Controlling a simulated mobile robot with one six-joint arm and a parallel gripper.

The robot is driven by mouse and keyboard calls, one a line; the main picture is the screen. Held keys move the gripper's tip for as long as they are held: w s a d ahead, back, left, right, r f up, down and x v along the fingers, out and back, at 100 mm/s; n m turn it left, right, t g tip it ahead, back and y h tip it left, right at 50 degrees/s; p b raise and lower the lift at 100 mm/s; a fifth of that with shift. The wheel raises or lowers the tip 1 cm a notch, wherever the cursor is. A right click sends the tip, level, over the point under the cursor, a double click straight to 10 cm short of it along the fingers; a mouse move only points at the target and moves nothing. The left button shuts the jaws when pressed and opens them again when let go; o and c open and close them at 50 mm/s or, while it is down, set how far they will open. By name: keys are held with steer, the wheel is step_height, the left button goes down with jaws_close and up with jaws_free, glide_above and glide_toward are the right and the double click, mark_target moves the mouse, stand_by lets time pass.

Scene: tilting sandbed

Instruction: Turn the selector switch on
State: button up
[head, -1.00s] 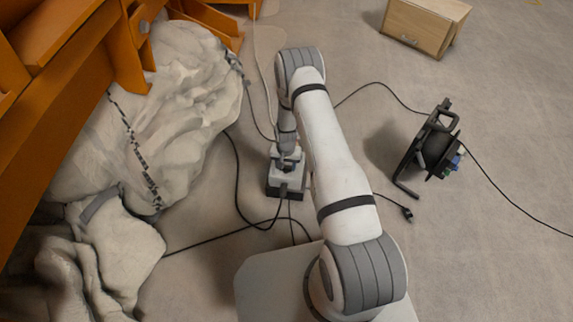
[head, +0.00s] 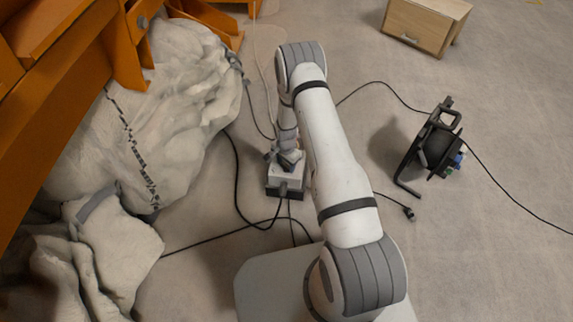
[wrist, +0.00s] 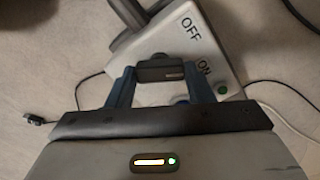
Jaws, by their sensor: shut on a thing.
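The switch box (head: 272,181) stands on the floor left of my arm in the head view, pale on top with a dark base. In the wrist view its pale face (wrist: 226,64) carries the words OFF and ON and a small green round part (wrist: 222,89). My gripper (wrist: 160,78) is shut on the dark selector knob (wrist: 160,68), one blue finger at each end. The ON label is just right of the knob, and OFF is farther up. In the head view my gripper (head: 290,159) is over the box and hides the knob.
A black cable reel (head: 437,146) stands right of my arm, with a loose plug (head: 408,213) near it. Black cables (head: 240,190) run around the box. A grey-white draped mass (head: 185,95) and an orange frame (head: 90,60) fill the left. A wooden cabinet (head: 425,23) stands at the back.

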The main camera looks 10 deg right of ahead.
mark_target(287, 165)
steer(key=shift+o, duration=0.2)
steer(key=m+b, duration=0.1)
steer(key=m, duration=0.4)
steer(key=shift+d, duration=0.15)
steer(key=shift+s+m, duration=0.1)
steer(key=shift+m, duration=0.3)
steer(key=o, duration=1)
steer(key=shift+c, duration=0.2)
steer(key=shift+r, duration=0.15)
step_height(287, 165, up, 8)
steer(key=shift+f+p, duration=0.25)
steer(key=shift+p, duration=1)
